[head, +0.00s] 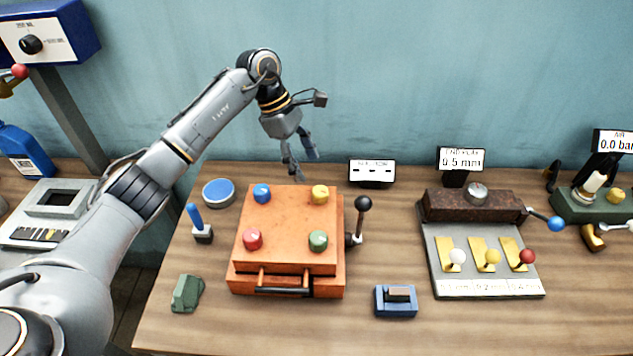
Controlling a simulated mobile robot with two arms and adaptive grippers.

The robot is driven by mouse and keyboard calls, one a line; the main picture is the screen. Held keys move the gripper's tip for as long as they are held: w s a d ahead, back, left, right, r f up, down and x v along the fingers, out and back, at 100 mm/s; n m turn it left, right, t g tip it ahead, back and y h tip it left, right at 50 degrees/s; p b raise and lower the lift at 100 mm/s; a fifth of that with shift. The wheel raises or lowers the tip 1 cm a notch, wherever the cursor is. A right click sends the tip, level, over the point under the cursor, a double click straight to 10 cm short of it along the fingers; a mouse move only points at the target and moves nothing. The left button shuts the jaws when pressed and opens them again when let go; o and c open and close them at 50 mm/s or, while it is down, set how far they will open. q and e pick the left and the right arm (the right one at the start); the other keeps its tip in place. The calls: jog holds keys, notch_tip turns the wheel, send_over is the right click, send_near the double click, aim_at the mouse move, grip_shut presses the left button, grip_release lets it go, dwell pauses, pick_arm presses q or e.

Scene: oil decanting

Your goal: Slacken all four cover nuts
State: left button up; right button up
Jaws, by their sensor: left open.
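An orange box (290,219) stands on the wooden table with its cover on. Its top carries the cover nuts: a blue nut (262,194) at the back left, a yellow nut (320,194) at the back right, a red nut (252,239) at the front left and a green nut (318,240) at the front right. Whether any nut is loose cannot be told. My left gripper (299,166) is open and empty, pointing down above the back edge of the box, behind the blue and yellow nuts. My right gripper is not in view.
A black-knobbed lever (361,212) rises at the box's right side; a blue-handled tool (197,224) and a blue disc (219,192) stand left. A small display (372,171) is behind. A blue block (396,300) lies in front; a gauge fixture (478,240) is right.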

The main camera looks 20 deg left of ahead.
aim_at(317, 189)
pick_arm(q)
jog(key=p+x, duration=0.1)
jog(key=x, duration=0.3)
jog(key=shift+w, duration=0.1)
jog(key=p+x, duration=0.1)
jog(key=x, duration=0.2)
jog(key=shift+f, duration=0.3)
jog(key=shift+d+f, duration=0.15)
jog(key=shift+f, duration=0.35)
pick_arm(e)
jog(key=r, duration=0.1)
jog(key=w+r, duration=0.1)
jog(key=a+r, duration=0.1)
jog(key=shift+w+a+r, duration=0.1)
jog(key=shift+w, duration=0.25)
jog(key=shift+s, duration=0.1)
pick_arm(q)
jog(key=c, duration=1.2)
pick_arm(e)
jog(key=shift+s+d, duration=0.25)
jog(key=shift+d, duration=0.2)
